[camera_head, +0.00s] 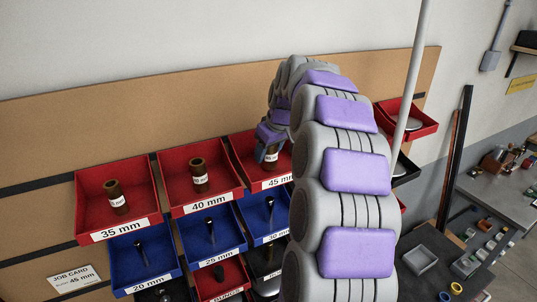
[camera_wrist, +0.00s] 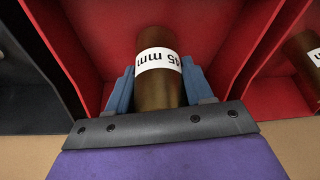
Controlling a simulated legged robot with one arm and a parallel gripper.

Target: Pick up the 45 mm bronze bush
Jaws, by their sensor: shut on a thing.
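The 45 mm bronze bush (camera_wrist: 158,88) is a brown cylinder with a white "45 mm" label. It is in the red bin labelled 45 mm (camera_head: 240,149). In the head view the bush (camera_head: 271,158) shows only in part, below my gripper and beside my arm. My gripper (camera_wrist: 157,90) is shut on the bush, with one blue finger on each side of it. I cannot tell whether the bush touches the bin floor.
The 40 mm bush (camera_head: 200,176) and the 35 mm bush (camera_head: 116,197) stand in red bins to the left. Blue bins (camera_head: 211,235) with dark pins hang below. Red bin walls stand close on both sides of my gripper. A job card (camera_head: 75,277) is at lower left.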

